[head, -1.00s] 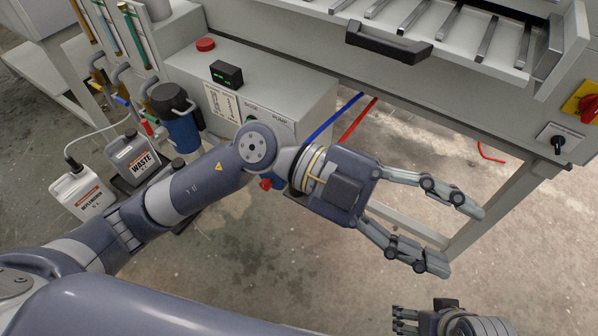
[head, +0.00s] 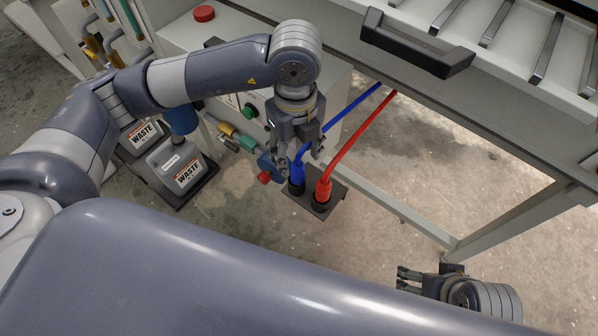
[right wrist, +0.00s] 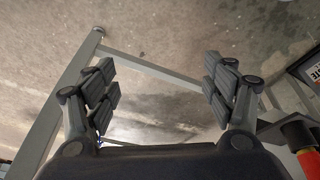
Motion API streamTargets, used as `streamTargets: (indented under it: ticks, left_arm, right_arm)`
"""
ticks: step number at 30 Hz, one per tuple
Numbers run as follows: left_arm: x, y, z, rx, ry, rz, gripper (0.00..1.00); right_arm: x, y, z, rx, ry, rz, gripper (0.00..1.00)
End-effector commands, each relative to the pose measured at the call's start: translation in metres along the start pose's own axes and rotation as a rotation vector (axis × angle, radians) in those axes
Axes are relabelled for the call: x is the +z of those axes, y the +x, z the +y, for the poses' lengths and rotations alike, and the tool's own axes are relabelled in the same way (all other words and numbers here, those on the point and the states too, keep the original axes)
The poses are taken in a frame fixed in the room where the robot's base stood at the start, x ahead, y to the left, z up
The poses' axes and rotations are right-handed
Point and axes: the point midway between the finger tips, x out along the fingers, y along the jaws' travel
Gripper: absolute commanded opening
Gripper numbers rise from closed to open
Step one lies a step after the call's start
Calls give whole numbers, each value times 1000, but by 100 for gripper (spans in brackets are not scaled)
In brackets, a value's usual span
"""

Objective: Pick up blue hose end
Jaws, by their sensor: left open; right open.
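The blue hose end (head: 297,174) stands upright in a dark holder plate (head: 338,187) below the bench, its blue hose running up to the right. My left gripper (head: 299,155) points down over it with open fingers, one on each side of the hose end's upper part. Contact cannot be made out. The red hose end (head: 322,190) stands beside it in the same plate. My right gripper (head: 408,282) is low at the right, away from the hoses.
The bench's black handle (head: 415,45) and frame leg (head: 400,212) lie to the right of the hoses. Valves (head: 232,135) sit just left of my left gripper. Waste containers (head: 178,165) stand further left. Floor is clear between the holder plate and my right gripper.

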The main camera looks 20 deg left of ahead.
Motion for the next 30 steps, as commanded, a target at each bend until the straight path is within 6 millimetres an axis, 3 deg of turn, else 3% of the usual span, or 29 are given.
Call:
streamTargets:
  ticks: [11,16,21,27,28,30]
  left_arm:
    - [-3,43,0,1,1,2,50]
    - [-4,62,0,0,1,3,50]
    - [-4,70,-1,-2,2,3,50]
    - [-4,70,-1,-2,3,3,50]
    - [-4,70,-1,-2,3,3,48]
    - [-4,70,-1,-2,3,3,32]
  right_arm:
    - [3,12,0,0,0,4,77]
    - [-22,15,-3,-5,-4,105,77]
    - [-35,15,-4,-7,-5,159,77]
    - [-36,14,-4,-7,-5,162,77]
    - [-35,14,-4,-7,-5,161,77]
    - [-35,14,-4,-7,-5,161,77]
